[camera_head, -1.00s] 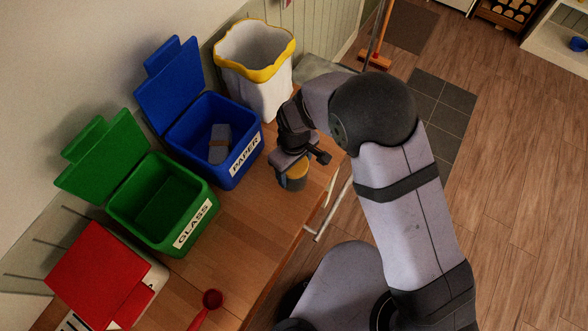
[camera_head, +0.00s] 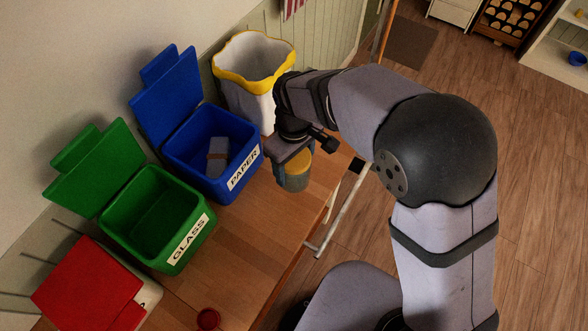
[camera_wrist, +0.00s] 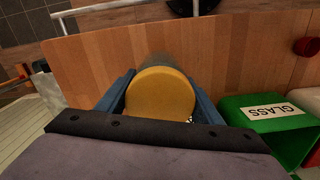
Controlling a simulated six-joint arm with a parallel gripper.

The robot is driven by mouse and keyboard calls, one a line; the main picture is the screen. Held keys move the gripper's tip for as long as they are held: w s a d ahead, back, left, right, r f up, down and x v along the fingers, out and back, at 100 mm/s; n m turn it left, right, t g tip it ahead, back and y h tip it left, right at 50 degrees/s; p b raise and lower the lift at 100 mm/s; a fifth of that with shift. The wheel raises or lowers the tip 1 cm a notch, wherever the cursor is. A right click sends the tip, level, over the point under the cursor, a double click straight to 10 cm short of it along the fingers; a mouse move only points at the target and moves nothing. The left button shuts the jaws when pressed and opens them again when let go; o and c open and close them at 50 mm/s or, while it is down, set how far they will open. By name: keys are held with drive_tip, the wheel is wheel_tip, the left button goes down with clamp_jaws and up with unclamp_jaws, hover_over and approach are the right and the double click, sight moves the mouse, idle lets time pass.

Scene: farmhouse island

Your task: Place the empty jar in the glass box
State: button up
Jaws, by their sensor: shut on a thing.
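The jar (camera_head: 293,181) has a yellow band near its top and a greyish body. My gripper (camera_head: 290,157) is shut on the jar and holds it at the right side of the wooden counter, seemingly above the surface. In the wrist view the jar's round yellow top (camera_wrist: 160,95) sits between the two blue-grey fingers of my gripper (camera_wrist: 160,98). The glass box (camera_head: 158,217) is a green bin labelled GLASS, with its lid open and its inside looking empty. It stands left of and below my gripper in the head view. The green box also shows in the wrist view (camera_wrist: 262,125).
The blue PAPER bin (camera_head: 212,152), lid open with a grey item inside, stands between my gripper and the green bin. A white bin with a yellow rim (camera_head: 252,75) is behind. A red-lidded bin (camera_head: 88,287) and a red object (camera_head: 208,319) are at the lower left.

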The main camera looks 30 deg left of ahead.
idle(0.4)
drive_tip(key=s+a+r+n, duration=0.2)
drive_tip(key=s+a, duration=0.1)
drive_tip(key=a, duration=0.1)
drive_tip(key=s+a+r+n, duration=0.2)
drive_tip(key=s+a, duration=0.1)
drive_tip(key=a, duration=0.2)
drive_tip(key=s+a+r+n, duration=0.2)
drive_tip(key=a, duration=0.2)
drive_tip(key=shift+s+a+r, duration=0.15)
drive_tip(key=shift+s+a, duration=0.1)
drive_tip(key=shift+s, duration=0.15)
drive_tip(key=s+a+n, duration=0.3)
drive_tip(key=s+a, duration=0.3)
drive_tip(key=s, duration=0.5)
drive_tip(key=s+a+f+b, duration=0.1)
drive_tip(key=s+f+b, duration=0.2)
drive_tip(key=s+f, duration=0.3)
drive_tip(key=shift+s+f+p, duration=0.2)
drive_tip(key=shift+f+p, duration=0.7)
drive_tip(key=shift+f, duration=1.3)
drive_tip(key=shift+s+f+p, duration=0.15)
drive_tip(key=shift+f+p, duration=0.75)
drive_tip(key=shift+f, duration=1.25)
